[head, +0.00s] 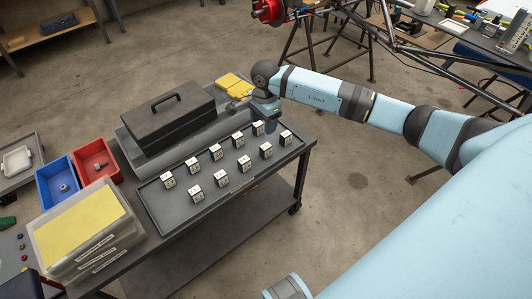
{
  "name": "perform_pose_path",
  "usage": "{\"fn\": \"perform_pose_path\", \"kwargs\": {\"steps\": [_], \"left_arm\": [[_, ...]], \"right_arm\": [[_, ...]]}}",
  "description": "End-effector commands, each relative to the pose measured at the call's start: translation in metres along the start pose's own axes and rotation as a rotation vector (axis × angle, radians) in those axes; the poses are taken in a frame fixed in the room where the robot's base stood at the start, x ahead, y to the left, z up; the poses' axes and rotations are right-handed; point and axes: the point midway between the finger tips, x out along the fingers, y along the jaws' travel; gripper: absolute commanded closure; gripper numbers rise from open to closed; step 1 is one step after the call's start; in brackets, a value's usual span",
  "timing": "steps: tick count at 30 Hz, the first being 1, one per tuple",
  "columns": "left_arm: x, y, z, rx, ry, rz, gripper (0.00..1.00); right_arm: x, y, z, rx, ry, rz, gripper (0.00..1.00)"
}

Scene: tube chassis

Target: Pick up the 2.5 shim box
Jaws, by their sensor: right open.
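Several small black-and-white shim boxes stand in two rows on a dark grey tray (160,217) on the cart. Their labels are too small to read, so I cannot tell which one is the 2.5 shim box. My right gripper (266,119) points down at the far right end of the back row, by the last shim box there (258,128). It is open; the fingers are small and dark here, and I cannot tell whether they are around the box or above it. My left gripper is not in view.
A black toolbox (168,118) stands behind the tray. Yellow items (230,82) lie at the cart's back corner. A blue bin (60,185), a red bin (94,158) and a clear container with a yellow top (80,226) stand left. The floor right of the cart is clear.

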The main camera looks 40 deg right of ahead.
Motion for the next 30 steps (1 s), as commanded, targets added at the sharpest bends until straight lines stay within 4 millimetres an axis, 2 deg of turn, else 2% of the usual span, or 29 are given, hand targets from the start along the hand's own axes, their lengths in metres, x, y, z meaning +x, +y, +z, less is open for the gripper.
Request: {"fn": "perform_pose_path", "kwargs": {"steps": [3,12,23,30], "left_arm": [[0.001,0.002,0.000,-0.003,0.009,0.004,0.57],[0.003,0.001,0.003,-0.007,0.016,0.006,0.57],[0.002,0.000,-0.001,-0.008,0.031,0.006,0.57],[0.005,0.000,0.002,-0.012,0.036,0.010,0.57]], "right_arm": [[0.010,-0.002,-0.011,-0.009,0.048,0.006,0.40],[0.067,-0.001,-0.013,-0.007,0.044,0.006,0.40],[0.093,0.002,-0.012,-0.007,0.042,0.005,0.40],[0.129,0.006,-0.010,-0.006,0.041,0.005,0.40]]}}
